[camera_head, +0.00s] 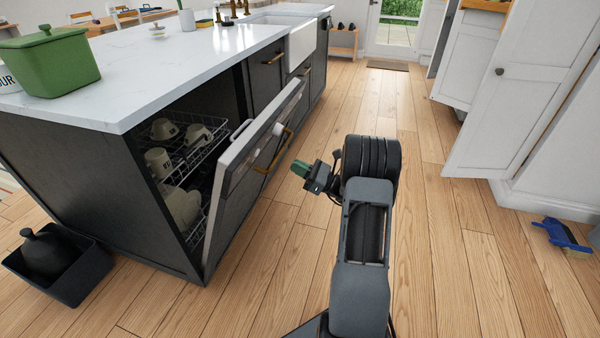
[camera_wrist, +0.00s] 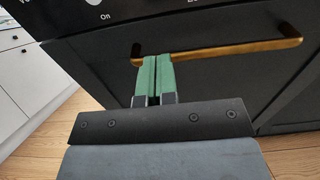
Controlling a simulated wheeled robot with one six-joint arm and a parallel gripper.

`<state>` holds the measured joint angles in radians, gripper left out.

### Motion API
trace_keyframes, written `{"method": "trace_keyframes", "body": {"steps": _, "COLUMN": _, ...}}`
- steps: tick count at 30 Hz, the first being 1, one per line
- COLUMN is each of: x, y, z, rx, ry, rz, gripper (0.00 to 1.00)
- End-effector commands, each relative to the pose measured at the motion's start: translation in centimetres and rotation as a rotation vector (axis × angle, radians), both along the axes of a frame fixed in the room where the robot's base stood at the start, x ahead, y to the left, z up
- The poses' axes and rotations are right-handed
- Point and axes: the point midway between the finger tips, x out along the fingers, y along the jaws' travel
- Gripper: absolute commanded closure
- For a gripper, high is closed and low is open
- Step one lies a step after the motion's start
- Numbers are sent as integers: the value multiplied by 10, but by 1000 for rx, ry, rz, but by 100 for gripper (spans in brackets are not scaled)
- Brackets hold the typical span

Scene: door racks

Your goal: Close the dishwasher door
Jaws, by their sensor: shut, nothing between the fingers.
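The dishwasher door (camera_head: 240,165) stands partly open, tilted out from the dark island at its top. A brass bar handle (camera_head: 273,155) runs across its outer face; in the wrist view the handle (camera_wrist: 225,50) lies just beyond my fingertips. My gripper (camera_head: 300,169) is on the outer side of the door, to the right of the handle in the head view, with a gap between. In the wrist view its green fingers (camera_wrist: 152,75) are together and empty, pointing at the door front (camera_wrist: 205,80). Whether they touch it cannot be told.
Racks (camera_head: 190,150) with cups and dishes show inside the dishwasher. A white cabinet door (camera_head: 525,85) stands open at right. A blue dustpan (camera_head: 562,234) lies on the floor at right, and a black bin (camera_head: 60,270) stands at left. The wooden floor around my arm is clear.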

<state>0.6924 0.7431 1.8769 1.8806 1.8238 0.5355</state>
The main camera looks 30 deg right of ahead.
Motion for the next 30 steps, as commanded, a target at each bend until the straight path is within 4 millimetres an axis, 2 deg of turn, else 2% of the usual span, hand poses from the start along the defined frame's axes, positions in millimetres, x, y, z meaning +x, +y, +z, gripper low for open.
{"method": "trace_keyframes", "body": {"steps": 6, "x": 29, "y": 28, "z": 14, "rx": -4, "ry": -2, "rz": 5, "gripper": 100}}
{"method": "trace_keyframes", "body": {"steps": 15, "x": 57, "y": 54, "z": 28, "rx": -3, "ry": 0, "rz": 6, "gripper": 100}}
{"method": "trace_keyframes", "body": {"steps": 21, "x": 65, "y": 62, "z": 33, "rx": -2, "ry": 1, "rz": 5, "gripper": 100}}
{"method": "trace_keyframes", "body": {"steps": 30, "x": 66, "y": 63, "z": 35, "rx": -2, "ry": 1, "rz": 5, "gripper": 100}}
